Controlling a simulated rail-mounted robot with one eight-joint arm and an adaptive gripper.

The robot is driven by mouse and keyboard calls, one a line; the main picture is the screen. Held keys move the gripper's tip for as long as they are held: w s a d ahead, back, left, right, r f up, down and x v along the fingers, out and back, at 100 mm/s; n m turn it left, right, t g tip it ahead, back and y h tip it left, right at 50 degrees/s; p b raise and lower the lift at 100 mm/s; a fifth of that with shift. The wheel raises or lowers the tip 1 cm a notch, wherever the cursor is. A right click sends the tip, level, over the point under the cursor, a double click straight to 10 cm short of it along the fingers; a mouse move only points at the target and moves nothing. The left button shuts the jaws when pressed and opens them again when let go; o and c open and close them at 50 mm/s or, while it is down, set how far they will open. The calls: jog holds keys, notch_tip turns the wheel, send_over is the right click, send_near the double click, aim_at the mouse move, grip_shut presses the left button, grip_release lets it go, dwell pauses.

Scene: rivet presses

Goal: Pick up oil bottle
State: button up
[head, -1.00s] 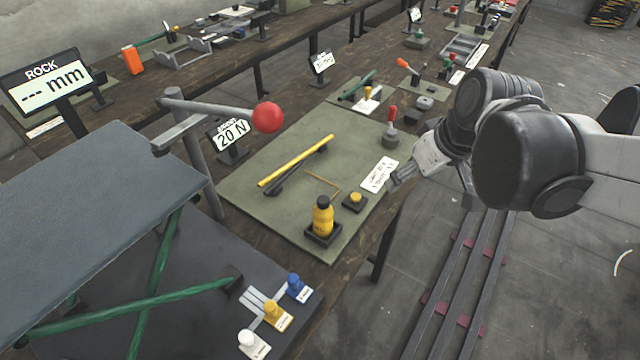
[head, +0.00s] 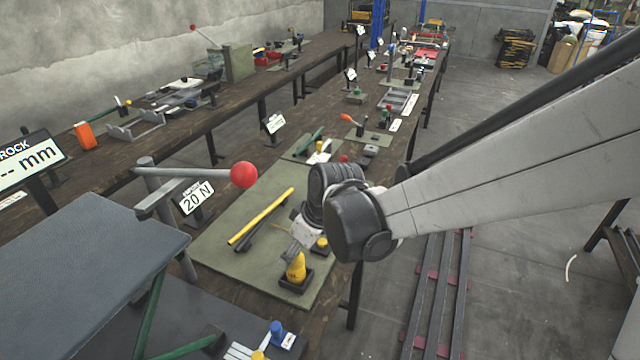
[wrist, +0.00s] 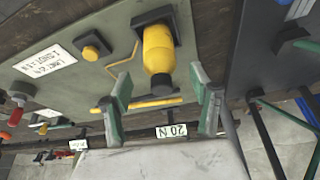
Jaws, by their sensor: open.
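The oil bottle (head: 296,268) is yellow and stands upright in a square dark holder (head: 297,286) on the green mat. In the head view my gripper (head: 291,251) is just above the bottle's top and hides its cap. In the wrist view the yellow bottle (wrist: 158,47) shows with its dark cap toward me. I cannot tell the exact gap to the bottle.
A small yellow knob on a dark base (wrist: 92,48) stands beside the bottle. A lever with a red ball (head: 244,175) and a "20 N" sign (head: 196,197) stand to the left.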

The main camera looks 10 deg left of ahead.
jog(key=shift+x, duration=3.5)
jog(key=shift+s+d+f, duration=0.1)
jog(key=shift+d, duration=0.1)
grip_shut()
